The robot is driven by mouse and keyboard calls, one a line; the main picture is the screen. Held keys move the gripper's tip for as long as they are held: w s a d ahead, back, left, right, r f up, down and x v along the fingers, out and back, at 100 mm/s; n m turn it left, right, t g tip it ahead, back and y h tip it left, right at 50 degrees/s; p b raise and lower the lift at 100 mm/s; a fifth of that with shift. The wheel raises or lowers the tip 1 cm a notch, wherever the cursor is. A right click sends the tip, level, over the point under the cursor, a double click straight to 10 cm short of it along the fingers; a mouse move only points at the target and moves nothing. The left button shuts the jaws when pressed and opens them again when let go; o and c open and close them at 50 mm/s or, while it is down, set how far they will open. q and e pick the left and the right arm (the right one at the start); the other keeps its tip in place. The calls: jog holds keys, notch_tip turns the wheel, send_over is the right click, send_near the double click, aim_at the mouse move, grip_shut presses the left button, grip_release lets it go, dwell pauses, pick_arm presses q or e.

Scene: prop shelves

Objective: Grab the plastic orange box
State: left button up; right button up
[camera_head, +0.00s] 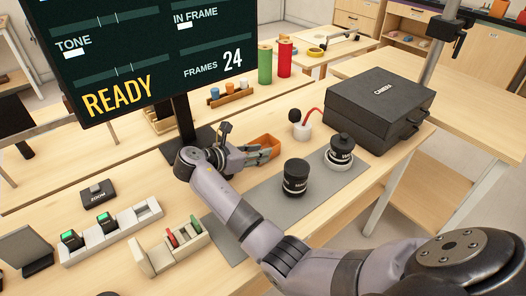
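The orange plastic box (266,143) is a small open-topped box on the table, behind the grey mat and to the right of the monitor stand. My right gripper (255,155) reaches in from the left at the box's near left side, and its fingers overlap the box in the picture. They partly hide the box's left end. I cannot tell whether the fingers touch the box or are closed on it. My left gripper is not in view.
Two black lens-like cylinders (296,177) (340,150) stand on the grey mat (262,206). A large monitor (150,50) rises at the left.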

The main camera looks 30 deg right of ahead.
jog(key=x, duration=0.4)
jog(key=shift+w+d+f, duration=0.2)
jog(key=shift+w, duration=0.05)
jog(key=shift+c, duration=0.2)
grip_shut()
